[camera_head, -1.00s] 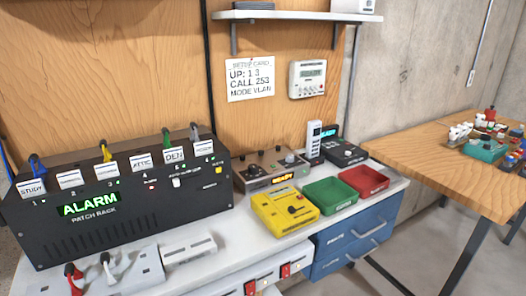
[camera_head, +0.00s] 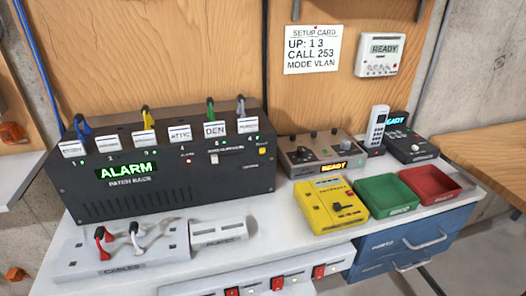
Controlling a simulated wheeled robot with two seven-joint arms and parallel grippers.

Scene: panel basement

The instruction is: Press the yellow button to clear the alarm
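The black patch rack (camera_head: 150,172) stands at the left of the white bench, with a green ALARM display (camera_head: 126,169) lit on its front. A small yellow button (camera_head: 262,151) is at the right end of the rack's front, near its top edge. A small red light (camera_head: 188,161) and a white switch (camera_head: 214,158) sit to the left of the button. Colored plugs stand along the rack's top above white labels. Neither of my grippers is in view, and nothing touches the button.
A yellow device (camera_head: 330,206), a green tray (camera_head: 388,194) and a red tray (camera_head: 430,183) stand on the bench to the right. A grey box (camera_head: 310,152) reads READY behind them. A cable block (camera_head: 120,255) lies in front of the rack. A wooden table (camera_head: 485,170) is at right.

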